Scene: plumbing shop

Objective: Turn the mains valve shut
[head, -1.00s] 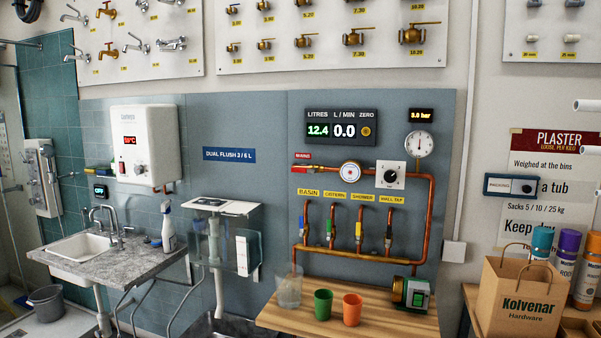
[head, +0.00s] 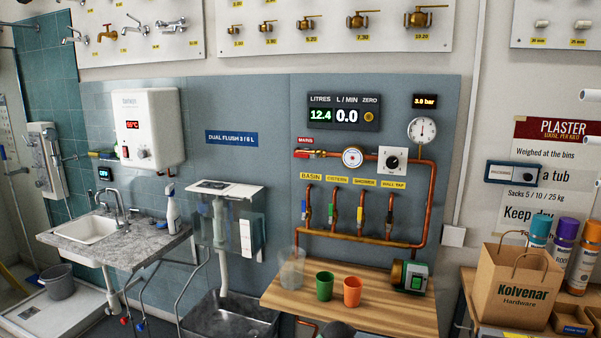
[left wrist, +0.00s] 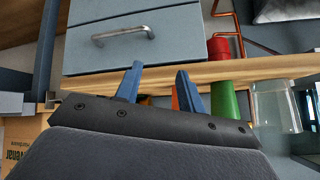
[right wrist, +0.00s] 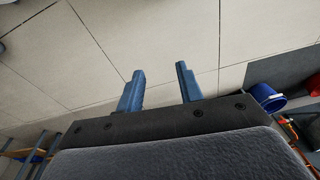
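The mains valve (head: 312,154) has a red lever and sits on the copper pipe at the upper left of the blue-grey board, under the red MAINS label (head: 305,140). Its lever appears to lie along the pipe. A round white dial (head: 352,157) is to its right. The flow display (head: 343,113) reads 12.4 litres and 0.0 L/min. My left gripper (left wrist: 158,75) is open and empty, near a wooden top edge and a drawer. My right gripper (right wrist: 160,75) is open and empty above floor tiles. Neither gripper is at the valve.
Below the board, a wooden bench (head: 375,312) holds a clear jug (head: 291,270), a green cup (head: 324,286), an orange cup (head: 352,291) and a pump (head: 410,275). Several lever taps (head: 334,213) hang below the mains pipe. A paper bag (head: 515,290) stands at right.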

